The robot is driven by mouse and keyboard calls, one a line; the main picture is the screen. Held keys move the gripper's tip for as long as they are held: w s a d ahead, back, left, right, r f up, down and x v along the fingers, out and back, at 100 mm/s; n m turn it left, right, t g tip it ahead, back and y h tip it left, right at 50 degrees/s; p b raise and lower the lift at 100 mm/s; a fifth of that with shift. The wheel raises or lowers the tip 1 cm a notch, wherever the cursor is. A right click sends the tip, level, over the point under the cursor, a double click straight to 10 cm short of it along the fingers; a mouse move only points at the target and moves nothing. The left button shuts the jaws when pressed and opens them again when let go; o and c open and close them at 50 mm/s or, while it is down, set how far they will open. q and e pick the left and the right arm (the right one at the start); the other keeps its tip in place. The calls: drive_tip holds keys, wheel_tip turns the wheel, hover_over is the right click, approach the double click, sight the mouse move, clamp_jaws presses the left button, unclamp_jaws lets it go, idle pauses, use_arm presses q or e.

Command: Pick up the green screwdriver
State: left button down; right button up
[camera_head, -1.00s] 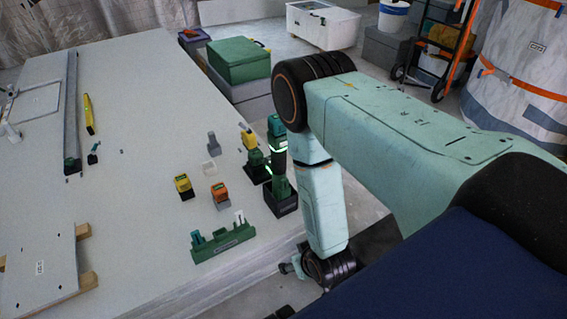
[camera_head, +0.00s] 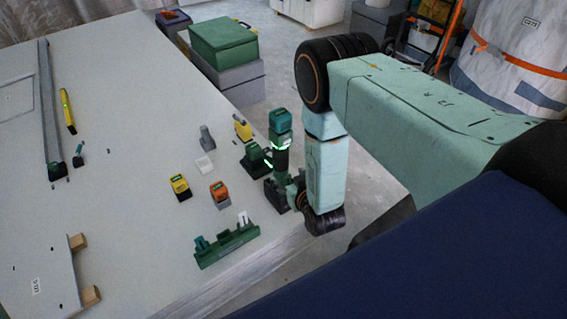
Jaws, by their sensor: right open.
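My left gripper is not in view.
A yellow-topped tool (camera_head: 243,129) in a dark base stands close left of the screwdriver. A yellow block (camera_head: 179,185), an orange block (camera_head: 219,192) and a green rack (camera_head: 228,246) are nearby. Green and grey cases (camera_head: 224,42) stand beyond the table.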

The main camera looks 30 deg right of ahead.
sight(283, 163)
drive_tip(key=shift+w+d+r+t, duration=0.1)
drive_tip(key=shift+w+r+t, duration=0.3)
drive_tip(key=shift+r, duration=0.35)
drive_tip(key=shift+w+r, duration=0.1)
drive_tip(key=shift+w, duration=0.05)
drive_tip(key=shift+b+x, duration=0.55)
drive_tip(key=shift+x, duration=0.65)
drive_tip(key=b+x, duration=0.1)
drive_tip(key=x, duration=0.1)
drive_tip(key=b+x, duration=0.1)
drive_tip(key=x, duration=0.2)
drive_tip(key=shift+d+b, duration=0.25)
drive_tip(key=shift+b, duration=0.05)
drive_tip(key=shift+w, duration=0.15)
drive_tip(key=shift+c, duration=0.2)
clamp_jaws()
